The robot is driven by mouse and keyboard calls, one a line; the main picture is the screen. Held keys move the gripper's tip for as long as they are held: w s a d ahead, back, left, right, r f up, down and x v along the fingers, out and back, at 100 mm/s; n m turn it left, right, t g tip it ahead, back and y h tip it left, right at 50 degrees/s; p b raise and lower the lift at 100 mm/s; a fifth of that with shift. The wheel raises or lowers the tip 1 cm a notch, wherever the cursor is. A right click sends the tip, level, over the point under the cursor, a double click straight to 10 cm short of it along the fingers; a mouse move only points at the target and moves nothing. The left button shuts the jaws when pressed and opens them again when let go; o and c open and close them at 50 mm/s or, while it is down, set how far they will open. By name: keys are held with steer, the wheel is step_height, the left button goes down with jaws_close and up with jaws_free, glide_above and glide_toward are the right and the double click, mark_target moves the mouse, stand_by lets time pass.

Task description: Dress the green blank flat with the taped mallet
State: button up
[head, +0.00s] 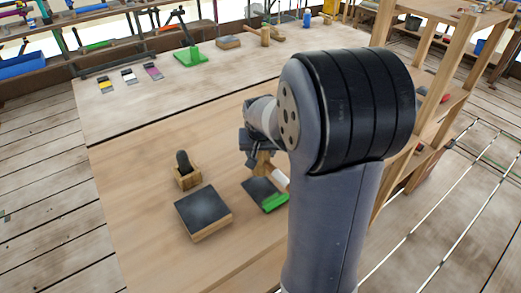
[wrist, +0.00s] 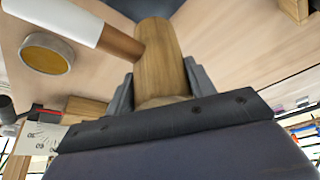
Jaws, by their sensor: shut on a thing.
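My gripper (head: 258,150) is shut on the wooden head of the mallet (head: 264,166), above the front bench. The mallet's white-taped handle (head: 281,178) slants down to the right, partly hidden by my arm. In the wrist view the fingers (wrist: 160,88) sit on both sides of the mallet head (wrist: 159,55), and the brown handle with white tape (wrist: 60,18) runs to the upper left. The green blank (head: 272,202), with a dark top, lies on the bench just below the mallet. I cannot tell whether the mallet touches it.
A wooden block with a dark top (head: 203,212) lies left of the green blank. A small wooden holder with a dark knob (head: 186,176) stands behind it. The rear bench holds a green stand (head: 190,57), colour cards and another mallet (head: 265,37). A wooden shelf frame stands right.

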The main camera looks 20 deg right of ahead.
stand_by(0.3)
step_height(320, 180, down, 4)
steer(key=b, duration=0.3)
steer(key=shift+c, duration=0.4)
steer(key=shift+r, duration=0.2)
step_height(320, 180, up, 4)
steer(key=p, duration=0.3)
steer(key=shift+r, duration=0.2)
steer(key=shift+f, duration=0.1)
